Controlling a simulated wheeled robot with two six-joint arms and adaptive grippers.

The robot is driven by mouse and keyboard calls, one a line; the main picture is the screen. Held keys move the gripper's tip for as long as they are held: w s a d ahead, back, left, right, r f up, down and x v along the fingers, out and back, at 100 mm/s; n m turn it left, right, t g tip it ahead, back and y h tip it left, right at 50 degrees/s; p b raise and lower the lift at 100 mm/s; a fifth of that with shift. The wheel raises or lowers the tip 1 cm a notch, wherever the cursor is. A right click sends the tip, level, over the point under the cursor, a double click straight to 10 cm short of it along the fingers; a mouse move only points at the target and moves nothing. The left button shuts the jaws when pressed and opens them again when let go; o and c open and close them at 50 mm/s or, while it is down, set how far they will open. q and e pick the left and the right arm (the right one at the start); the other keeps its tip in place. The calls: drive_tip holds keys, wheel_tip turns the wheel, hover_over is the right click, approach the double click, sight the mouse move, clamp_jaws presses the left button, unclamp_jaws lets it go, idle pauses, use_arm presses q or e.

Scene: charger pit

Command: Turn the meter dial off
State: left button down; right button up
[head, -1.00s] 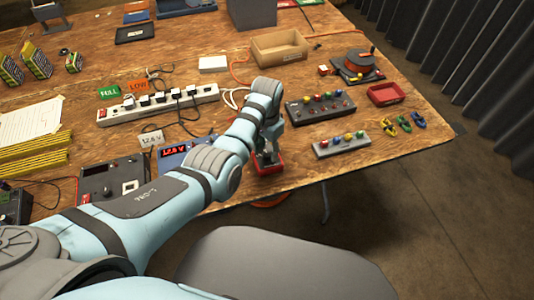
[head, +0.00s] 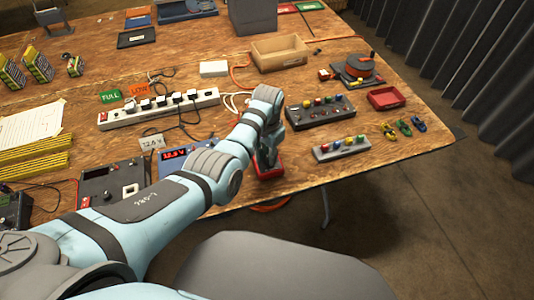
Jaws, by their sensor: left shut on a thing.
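A red-cased device (head: 269,175), which looks like the meter, lies near the table's front edge. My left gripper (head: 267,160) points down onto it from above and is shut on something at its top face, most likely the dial. The dial is hidden behind the gripper and wrist, so its setting cannot be read. A blue unit with a lit red display (head: 176,154) stands to the left, partly behind my left arm. My right gripper is not in view.
A grey block with coloured knobs (head: 341,149) and a dark box with coloured knobs (head: 320,108) stand right of the gripper. A white power strip (head: 158,109) with plugs and cables lies behind the arm. Small coloured clips (head: 404,127) lie at the right.

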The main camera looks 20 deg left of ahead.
use_arm(q)
drive_tip(key=shift+r+n+p, duration=0.1)
drive_tip(key=shift+n+p, duration=0.5)
drive_tip(key=shift+n, duration=0.6)
drive_tip(key=n, duration=0.2)
drive_tip(key=shift+n+p, duration=0.3)
drive_tip(key=shift+p, duration=0.1)
drive_tip(key=n, duration=0.3)
drive_tip(key=shift+n+p, duration=0.4)
drive_tip(key=shift+n, duration=1.3)
drive_tip(key=c, duration=1.4)
unclamp_jaws()
